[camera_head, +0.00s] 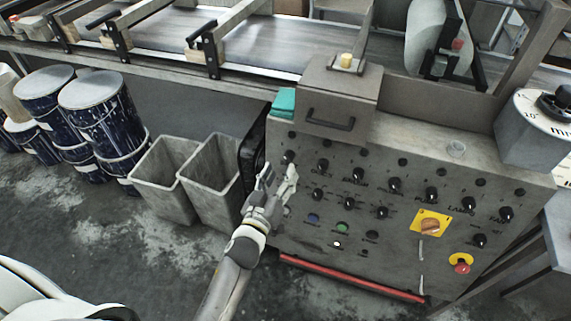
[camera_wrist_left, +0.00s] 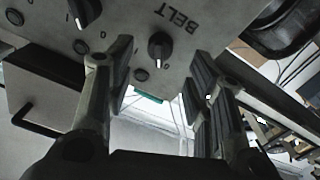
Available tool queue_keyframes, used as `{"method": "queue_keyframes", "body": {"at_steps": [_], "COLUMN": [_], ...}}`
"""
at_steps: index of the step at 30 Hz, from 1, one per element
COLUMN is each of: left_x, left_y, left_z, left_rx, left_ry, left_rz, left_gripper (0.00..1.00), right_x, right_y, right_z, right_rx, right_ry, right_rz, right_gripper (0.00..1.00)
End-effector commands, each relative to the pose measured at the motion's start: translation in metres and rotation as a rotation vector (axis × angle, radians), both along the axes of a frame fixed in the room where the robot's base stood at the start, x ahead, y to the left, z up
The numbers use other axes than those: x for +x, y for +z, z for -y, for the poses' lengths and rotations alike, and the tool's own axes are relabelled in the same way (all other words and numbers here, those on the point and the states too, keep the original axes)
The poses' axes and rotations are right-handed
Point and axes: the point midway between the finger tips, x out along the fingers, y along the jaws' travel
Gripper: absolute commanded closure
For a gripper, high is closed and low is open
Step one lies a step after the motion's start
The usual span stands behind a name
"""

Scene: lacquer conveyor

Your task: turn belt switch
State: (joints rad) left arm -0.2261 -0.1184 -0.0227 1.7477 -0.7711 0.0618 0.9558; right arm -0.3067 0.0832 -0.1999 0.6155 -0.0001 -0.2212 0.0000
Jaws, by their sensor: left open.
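The belt switch is a black knob with a pale pointer line (camera_wrist_left: 160,47), beside the word BELT, which reads upside down in the left wrist view. In the head view it looks to be the leftmost knob of the upper row (camera_head: 288,157) on the grey control panel (camera_head: 385,240). My left gripper (camera_head: 282,183) is at the panel's left side, just below that knob. Its fingers (camera_wrist_left: 160,78) are open and empty, with the knob showing between and beyond the tips. I cannot tell whether they touch the panel. My right gripper is not in view.
Several similar knobs sit close by, one being a neighbouring knob (camera_wrist_left: 84,12). A yellow-plated orange switch (camera_head: 430,226) and a red stop button (camera_head: 461,265) are farther right. Two grey bins (camera_head: 165,185) and blue drums (camera_head: 100,115) stand left. A conveyor (camera_head: 260,45) runs behind.

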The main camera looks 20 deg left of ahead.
Motion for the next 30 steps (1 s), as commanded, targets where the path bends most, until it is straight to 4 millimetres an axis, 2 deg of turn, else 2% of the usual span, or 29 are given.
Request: {"method": "queue_keyframes", "body": {"at_steps": [3,9,22,30], "left_x": [0.020,0.040,0.048,0.047], "left_y": [-0.001,-0.001,-0.001,-0.001], "left_z": [0.001,0.002,0.002,0.002], "left_rx": [0.002,0.002,0.001,0.001], "left_ry": [0.000,-0.001,-0.001,0.001], "left_rz": [0.002,-0.001,-0.002,-0.001], "left_gripper": [0.52,0.52,0.52,0.85], "right_x": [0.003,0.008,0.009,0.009], "right_y": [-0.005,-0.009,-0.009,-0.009], "right_z": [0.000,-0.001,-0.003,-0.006], "right_rx": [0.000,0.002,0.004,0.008], "right_ry": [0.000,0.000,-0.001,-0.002], "right_rz": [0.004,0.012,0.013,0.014], "right_gripper": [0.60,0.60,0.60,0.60]}}
